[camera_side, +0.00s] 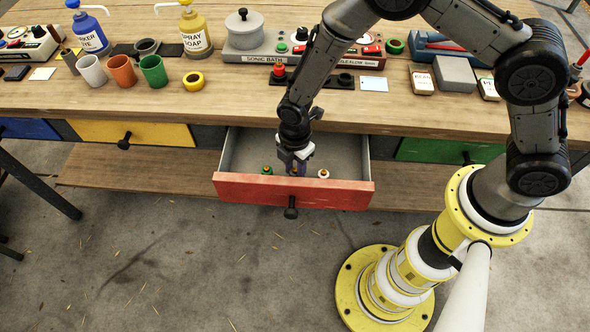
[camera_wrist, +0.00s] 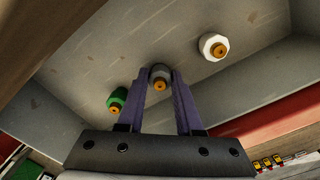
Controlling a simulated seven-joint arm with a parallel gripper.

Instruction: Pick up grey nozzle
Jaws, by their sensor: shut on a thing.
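The grey nozzle (camera_wrist: 160,73) has an orange tip and is between the two purple fingers of my gripper (camera_wrist: 160,88) in the wrist view. My gripper is shut on it, low inside the open red drawer (camera_side: 255,188). In the side view, my gripper (camera_side: 296,168) hides most of the grey nozzle. A green nozzle (camera_side: 266,170) lies to its left and a white nozzle (camera_side: 323,174) to its right. They also show in the wrist view, the green nozzle (camera_wrist: 117,100) at left and the white nozzle (camera_wrist: 213,46) at upper right.
The drawer's walls surround my gripper, and the wooden tabletop (camera_side: 200,107) overhangs its back. Closed yellow (camera_side: 150,134) and green (camera_side: 440,151) drawers flank it. On the table are several cups, soap bottles and the sonic bath (camera_side: 250,55). The drawer's bare floor is clear around the nozzles.

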